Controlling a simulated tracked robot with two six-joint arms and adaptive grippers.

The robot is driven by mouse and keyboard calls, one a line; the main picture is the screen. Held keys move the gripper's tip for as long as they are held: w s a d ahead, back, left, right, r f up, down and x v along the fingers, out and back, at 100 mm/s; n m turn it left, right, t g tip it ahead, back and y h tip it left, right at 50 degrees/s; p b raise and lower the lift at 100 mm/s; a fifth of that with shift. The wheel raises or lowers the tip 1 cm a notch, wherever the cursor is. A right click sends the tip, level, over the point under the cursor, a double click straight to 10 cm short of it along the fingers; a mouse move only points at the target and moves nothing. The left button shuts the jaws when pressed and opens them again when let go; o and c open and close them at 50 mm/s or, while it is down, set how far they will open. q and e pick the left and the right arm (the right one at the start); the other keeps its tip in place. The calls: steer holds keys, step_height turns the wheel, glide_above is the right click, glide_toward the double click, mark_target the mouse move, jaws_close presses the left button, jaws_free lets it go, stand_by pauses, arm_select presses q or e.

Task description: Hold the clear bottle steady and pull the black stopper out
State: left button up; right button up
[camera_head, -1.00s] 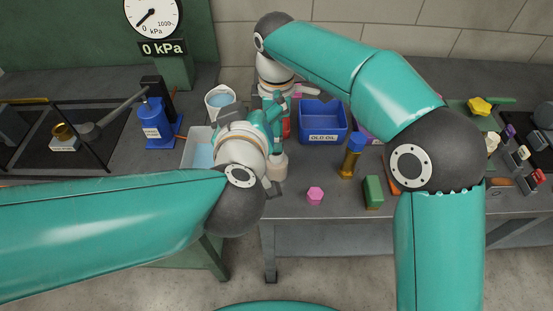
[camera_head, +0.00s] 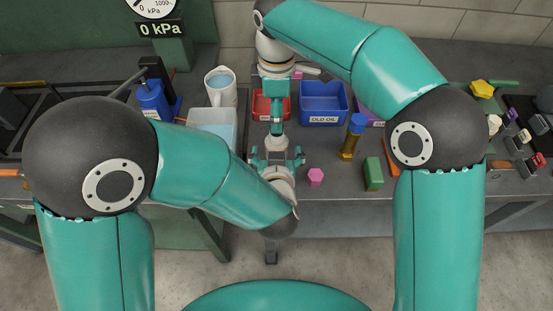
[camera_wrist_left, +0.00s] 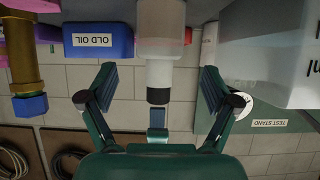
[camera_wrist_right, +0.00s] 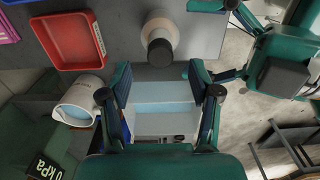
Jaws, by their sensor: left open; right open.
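The clear bottle (camera_wrist_left: 161,22) shows upside down in the left wrist view, with a pale neck and the black stopper (camera_wrist_left: 158,97) at its end. My left gripper (camera_wrist_left: 158,82) is open, its fingers on either side of the neck and apart from it. In the right wrist view the bottle (camera_wrist_right: 160,27) is seen from the stopper end, beyond my right gripper (camera_wrist_right: 162,82), which is open and empty. In the head view my left gripper (camera_head: 278,156) is in front of the bottle place and my right gripper (camera_head: 277,122) is just behind; they hide the bottle.
A red tray (camera_wrist_right: 70,40), a blue OLD OIL bin (camera_head: 322,103), a white jug (camera_head: 222,90) and a clear tub (camera_head: 213,122) stand around. A brass and blue piece (camera_head: 353,136), a pink piece (camera_head: 315,177) and a green block (camera_head: 373,173) are to the right.

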mark_target(276, 147)
arm_select(q)
steer(key=x, duration=0.6)
steer(key=c, duration=1.5)
steer(key=shift+o, duration=0.2)
steer(key=shift+s+f, duration=0.1)
steer(key=shift+f, duration=0.05)
steer(key=o, duration=0.8)
steer(key=c, duration=0.7)
steer(key=shift+c, duration=0.2)
arm_select(e)
steer(key=shift+c, duration=0.8)
